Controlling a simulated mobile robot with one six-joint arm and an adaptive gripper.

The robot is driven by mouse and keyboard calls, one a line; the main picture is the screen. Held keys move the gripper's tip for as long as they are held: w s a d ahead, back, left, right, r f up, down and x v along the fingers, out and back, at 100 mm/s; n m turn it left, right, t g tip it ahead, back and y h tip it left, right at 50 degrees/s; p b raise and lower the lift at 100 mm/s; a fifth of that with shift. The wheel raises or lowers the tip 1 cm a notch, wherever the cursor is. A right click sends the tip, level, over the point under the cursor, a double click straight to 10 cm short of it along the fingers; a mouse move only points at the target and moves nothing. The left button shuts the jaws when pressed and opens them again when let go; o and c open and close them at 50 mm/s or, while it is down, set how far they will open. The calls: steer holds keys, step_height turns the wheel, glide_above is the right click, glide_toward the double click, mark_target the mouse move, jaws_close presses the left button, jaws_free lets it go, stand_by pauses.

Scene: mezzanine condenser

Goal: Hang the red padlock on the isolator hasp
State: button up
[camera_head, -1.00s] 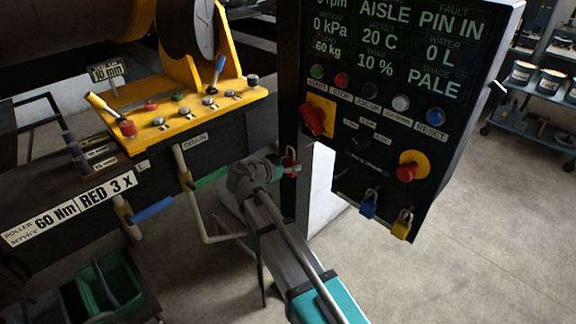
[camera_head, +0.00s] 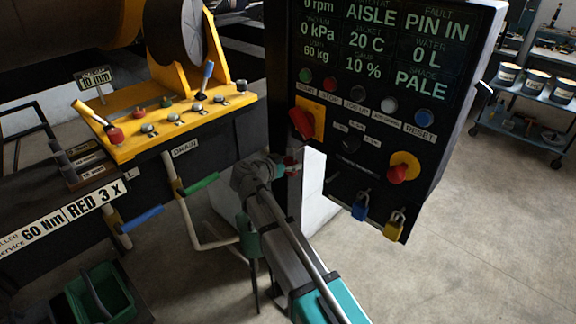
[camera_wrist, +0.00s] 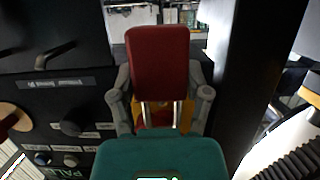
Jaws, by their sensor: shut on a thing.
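The red padlock (camera_wrist: 158,62) is held between the two grey fingers of my gripper (camera_wrist: 160,98). Its metal shackle legs show below the body in the wrist view, in front of a yellow and red part. In the head view, my gripper (camera_head: 288,164) and the small red padlock are by the lower left edge of the control panel. The isolator (camera_head: 302,124), a red handle on a yellow plate, is just above them. The hasp cannot be made out, and I cannot tell whether the shackle touches anything.
A blue padlock (camera_head: 361,207) and a yellow padlock (camera_head: 396,226) hang under the panel (camera_head: 340,165). A red stop knob (camera_head: 398,173) sticks out of it. The yellow machine deck (camera_head: 150,130) is at left. Open floor (camera_head: 480,240) lies at right.

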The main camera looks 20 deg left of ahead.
steer(key=shift+b+x, duration=0.6)
steer(key=shift+x, duration=1.85)
steer(key=shift+w+d, duration=0.1)
steer(key=o, duration=1.3)
